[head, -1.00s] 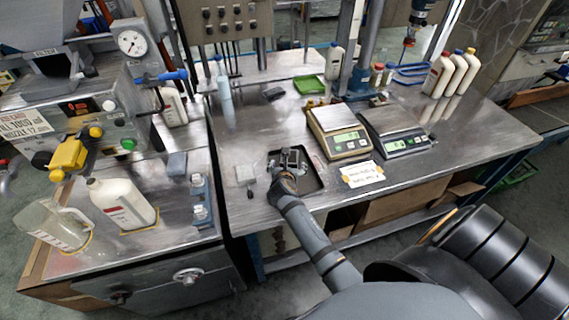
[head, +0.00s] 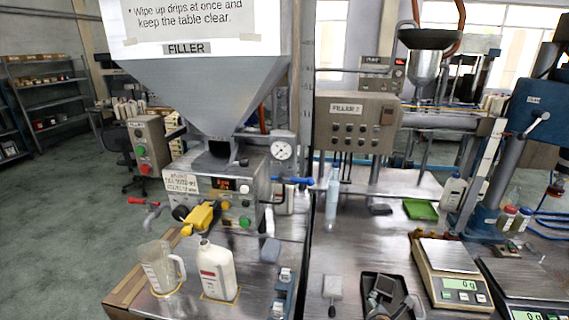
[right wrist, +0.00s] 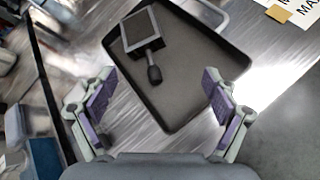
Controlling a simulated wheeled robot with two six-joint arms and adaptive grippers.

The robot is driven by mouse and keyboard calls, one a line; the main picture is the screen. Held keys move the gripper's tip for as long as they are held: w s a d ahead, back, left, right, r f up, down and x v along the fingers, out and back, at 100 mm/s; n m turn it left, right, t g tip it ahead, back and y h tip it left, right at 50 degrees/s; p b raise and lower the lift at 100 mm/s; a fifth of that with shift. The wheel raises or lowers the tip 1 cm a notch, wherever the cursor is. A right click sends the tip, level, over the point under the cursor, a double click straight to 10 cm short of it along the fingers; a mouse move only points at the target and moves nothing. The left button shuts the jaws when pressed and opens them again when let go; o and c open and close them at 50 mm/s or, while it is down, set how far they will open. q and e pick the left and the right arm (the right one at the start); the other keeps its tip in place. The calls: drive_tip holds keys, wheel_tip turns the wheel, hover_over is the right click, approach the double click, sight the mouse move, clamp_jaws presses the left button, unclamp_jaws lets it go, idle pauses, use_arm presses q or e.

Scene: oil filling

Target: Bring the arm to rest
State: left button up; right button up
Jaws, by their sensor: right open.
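My right gripper (right wrist: 160,108) is open and empty in the right wrist view, its two purple-padded fingers spread wide. Between and beyond the fingers lies a dark shallow tray (right wrist: 190,90) on the metal bench. A square dark-faced tool (right wrist: 140,28) with a short black handle lies in the tray, apart from the fingers. In the head view the tray (head: 368,278) sits at the bottom edge and is partly cut off. My left gripper is not in view.
A clear jug (head: 158,268) and a white bottle (head: 217,272) stand before the filler (head: 215,190). Scales (head: 450,252) stand right of the tray. A flat-headed tool (head: 332,287) lies left of it.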

drive_tip(key=s+a+r+m+g+y, duration=0.2)
drive_tip(key=s+a+m+y, duration=0.15)
drive_tip(key=s+m, duration=0.7)
drive_tip(key=s+a+r+m+g+y, duration=0.1)
drive_tip(key=s+a+m+g+y, duration=0.3)
drive_tip(key=s+m, duration=0.65)
wheel_tip(320, 180, down, 24)
drive_tip(key=s+m+h, duration=0.1)
drive_tip(key=m+h, duration=0.1)
drive_tip(key=s+d+f+g, duration=0.1)
drive_tip(key=s+d+f, duration=0.1)
drive_tip(key=s+f, duration=1.6)
drive_tip(key=shift+s+f, duration=0.25)
drive_tip(key=shift+s, duration=0.65)
drive_tip(key=shift+d, duration=0.1)
